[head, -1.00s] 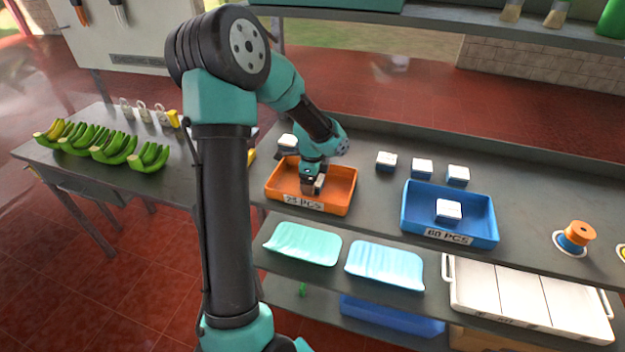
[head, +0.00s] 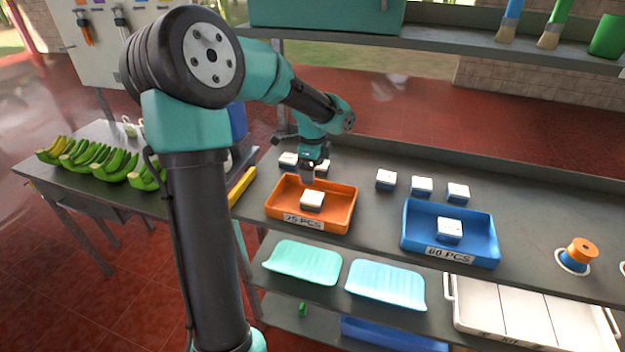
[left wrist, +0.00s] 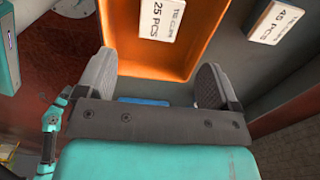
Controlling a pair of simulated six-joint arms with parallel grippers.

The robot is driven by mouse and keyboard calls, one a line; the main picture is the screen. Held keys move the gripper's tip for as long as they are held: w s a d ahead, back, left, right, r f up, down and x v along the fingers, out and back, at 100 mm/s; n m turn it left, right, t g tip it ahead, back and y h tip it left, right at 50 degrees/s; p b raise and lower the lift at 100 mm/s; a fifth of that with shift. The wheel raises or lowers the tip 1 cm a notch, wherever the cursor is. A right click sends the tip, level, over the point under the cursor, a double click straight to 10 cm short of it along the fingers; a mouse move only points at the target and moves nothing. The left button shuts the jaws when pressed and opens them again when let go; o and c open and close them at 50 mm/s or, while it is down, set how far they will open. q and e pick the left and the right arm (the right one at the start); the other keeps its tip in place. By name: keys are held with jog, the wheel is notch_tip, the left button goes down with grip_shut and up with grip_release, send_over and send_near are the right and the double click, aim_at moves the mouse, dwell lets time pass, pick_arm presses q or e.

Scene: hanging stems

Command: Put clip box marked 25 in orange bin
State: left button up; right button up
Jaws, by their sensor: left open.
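The clip box marked 25 (head: 312,200) is a white-topped box lying inside the orange bin (head: 346,214), whose front label reads 25 PCS. In the left wrist view the box's label (left wrist: 165,18) reads 25 PCS, and it lies on the bare orange floor (left wrist: 152,58) of the bin. My left gripper (head: 307,178) is above the back part of the orange bin, apart from the box. In the left wrist view its two fingers (left wrist: 156,84) are spread wide with nothing between them. My right gripper is in neither view.
A box marked 45 (left wrist: 275,22) lies outside the orange bin. Two white-topped boxes (head: 288,160) stand behind that bin. Several more (head: 386,180) stand behind the blue bin (head: 479,246), which holds one box (head: 449,230). Green bananas (head: 90,160) lie at left.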

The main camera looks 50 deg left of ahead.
pick_arm(q)
jog(key=shift+r, duration=0.4)
jog(key=shift+s+f, duration=0.1)
